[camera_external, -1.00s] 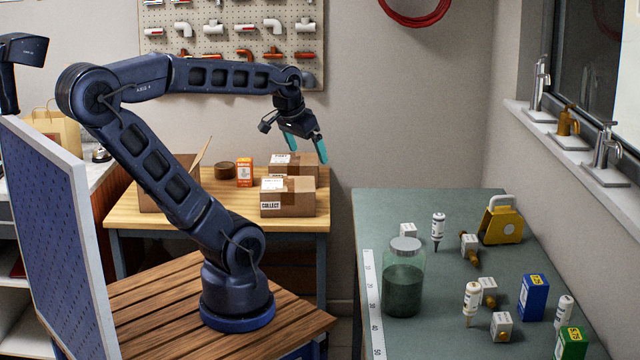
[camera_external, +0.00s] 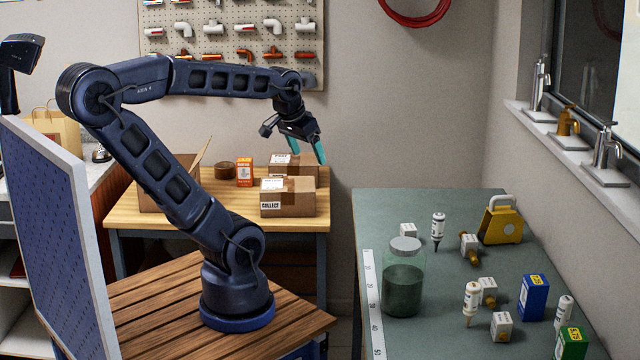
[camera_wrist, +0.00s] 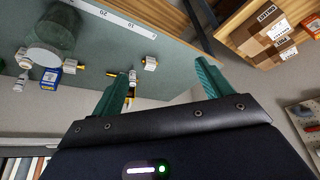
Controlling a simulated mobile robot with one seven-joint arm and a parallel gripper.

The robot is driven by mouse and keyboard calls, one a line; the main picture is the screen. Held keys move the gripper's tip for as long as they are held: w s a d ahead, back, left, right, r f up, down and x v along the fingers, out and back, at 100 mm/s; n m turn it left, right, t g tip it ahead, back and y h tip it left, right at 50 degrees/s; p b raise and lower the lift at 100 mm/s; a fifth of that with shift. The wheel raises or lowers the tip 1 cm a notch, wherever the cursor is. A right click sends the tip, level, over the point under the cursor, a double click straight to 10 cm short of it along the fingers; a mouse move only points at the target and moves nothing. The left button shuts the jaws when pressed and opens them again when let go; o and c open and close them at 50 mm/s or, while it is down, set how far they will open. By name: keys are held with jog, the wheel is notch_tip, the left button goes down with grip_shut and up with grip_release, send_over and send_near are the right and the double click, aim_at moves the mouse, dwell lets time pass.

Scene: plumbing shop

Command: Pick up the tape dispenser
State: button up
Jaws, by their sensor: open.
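My gripper (camera_external: 308,156) is open and empty. It hangs in the air to the left of the bench, above and in front of the wooden table's boxes, well apart from the yellow block. It also shows in the wrist view (camera_wrist: 161,68).
A glass jar (camera_external: 403,285), white dropper bottles (camera_external: 438,228), small white boxes (camera_external: 470,245) and a blue box (camera_external: 533,297) stand on the bench. Cardboard boxes (camera_external: 288,204) sit on the wooden table. Taps (camera_external: 606,152) line the sill at right. The bench's far left is clear.

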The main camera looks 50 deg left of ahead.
jog(key=w+d+m+t, duration=0.2)
jog(key=w, duration=1.4)
jog(key=m+t+h, duration=0.3)
jog(key=m+h, duration=0.1)
send_near(490, 208)
jog(key=s+a+r, duration=0.4)
jog(key=a+r, duration=0.2)
jog(key=a, duration=0.4)
jog(key=w+d+f+h, duration=0.1)
jog(key=w+d+f, duration=0.1)
jog(key=d+f, duration=0.1)
jog(key=w+d+f+m+h, duration=0.1)
jog(key=w+d+f+h, duration=0.1)
jog(key=d+f, duration=0.1)
jog(key=w+d+f+t+h, duration=0.1)
jog(key=w+d+f, duration=0.2)
jog(key=f, duration=0.1)
jog(key=shift+d, duration=0.3)
jog(key=shift+m+h, duration=0.3)
jog(key=x, duration=0.4)
jog(key=shift+w+d, duration=0.1)
jog(key=shift+w, duration=0.05)
jog(key=shift+a+f+x, duration=0.1)
jog(key=shift+x, duration=1.45)
jog(key=shift+a+f+x, duration=0.1)
jog(key=shift+x, duration=1.45)
jog(key=shift+a, duration=0.1)
